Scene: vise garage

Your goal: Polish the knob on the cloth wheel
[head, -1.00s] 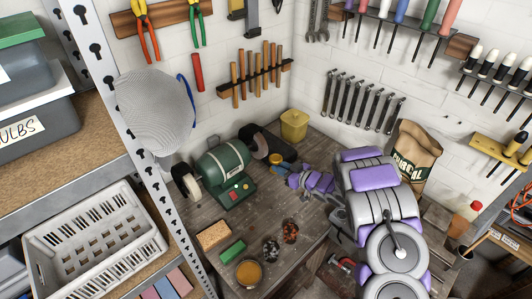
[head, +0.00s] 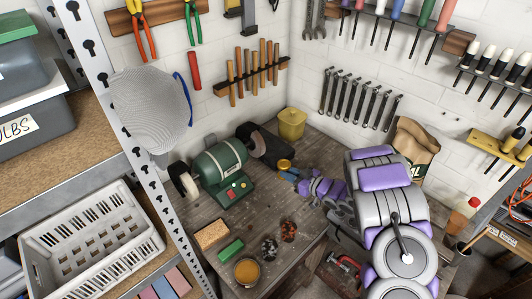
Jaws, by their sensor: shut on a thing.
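A green bench grinder (head: 222,162) stands on the workbench. A pale wheel (head: 184,181), which looks like the cloth wheel, is at its left end. A dark wheel (head: 268,146) under a dark guard is at its right end. My gripper (head: 288,171) reaches in from the right, shut on a small brass-coloured knob (head: 285,164). The knob is close to the dark wheel, in front and to its right, and far from the pale wheel. I cannot tell whether knob and guard touch. The fingertips are small and partly hidden.
A yellow canister (head: 291,123) stands behind the grinder. A tan block (head: 212,234), a green bar (head: 230,250), an amber dish (head: 247,271) and two small bowls of bits lie in front. A shelf upright (head: 145,155) with a hanging grey mesh disc stands at left.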

